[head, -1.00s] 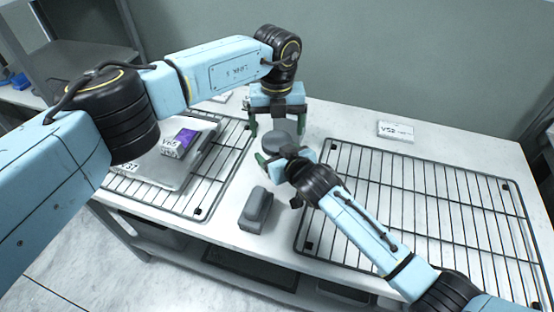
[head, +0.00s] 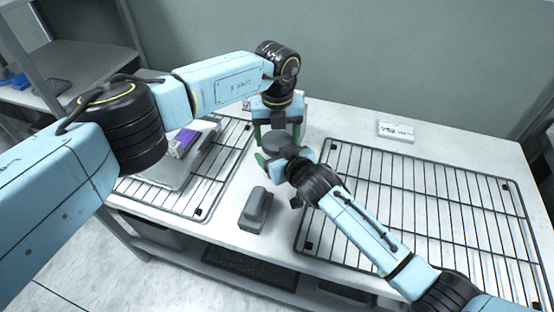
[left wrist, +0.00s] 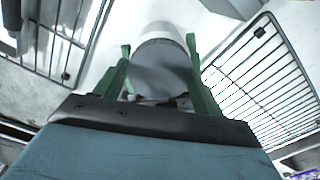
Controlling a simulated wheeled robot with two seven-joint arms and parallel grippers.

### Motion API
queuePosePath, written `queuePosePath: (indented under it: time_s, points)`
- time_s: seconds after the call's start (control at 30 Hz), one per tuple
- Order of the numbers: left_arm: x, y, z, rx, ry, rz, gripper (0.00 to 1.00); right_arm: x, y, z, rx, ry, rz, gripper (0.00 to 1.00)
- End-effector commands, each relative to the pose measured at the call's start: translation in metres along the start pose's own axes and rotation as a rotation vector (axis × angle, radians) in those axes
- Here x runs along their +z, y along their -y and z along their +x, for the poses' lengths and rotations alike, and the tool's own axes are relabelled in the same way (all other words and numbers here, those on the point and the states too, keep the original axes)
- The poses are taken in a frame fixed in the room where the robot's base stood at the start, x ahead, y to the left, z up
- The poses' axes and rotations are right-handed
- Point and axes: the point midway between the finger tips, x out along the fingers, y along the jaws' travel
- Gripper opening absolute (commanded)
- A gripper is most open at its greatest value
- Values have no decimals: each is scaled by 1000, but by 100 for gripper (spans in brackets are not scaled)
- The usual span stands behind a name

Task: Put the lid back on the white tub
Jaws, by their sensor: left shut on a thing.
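The round grey lid (head: 276,144) is between the fingers of my left gripper (head: 277,138), which is shut on it. In the left wrist view the lid (left wrist: 160,70) fills the space between the green fingers. The white tub (left wrist: 161,31) shows just beyond the lid's far edge there. In the head view the tub is hidden behind my grippers. I cannot tell whether the lid touches the tub's rim. My right gripper (head: 282,162) is close below and in front of the lid; its fingers are partly hidden, so I cannot tell whether it holds the tub.
A wire rack (head: 430,215) covers the table's right side. A left rack (head: 222,170) bears a grey flat item and a purple box (head: 183,142). A dark grey block (head: 256,210) lies in front.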

Motion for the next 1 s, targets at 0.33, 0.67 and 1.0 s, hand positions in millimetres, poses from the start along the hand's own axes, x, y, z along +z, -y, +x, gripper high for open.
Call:
queuePosePath:
  time_s: [0.33, 0.67, 1.0]
  points:
    - [0, 0, 0, -1, 0, 280, 42, 0, 0, 0, 1, -1, -1, 12]
    - [0, 0, 0, -1, 0, 292, 74, 0, 0, 0, 1, -1, 0, 12]
    - [-1, 2, 0, -3, -1, 294, 91, -1, 0, 0, 0, -1, -1, 12]
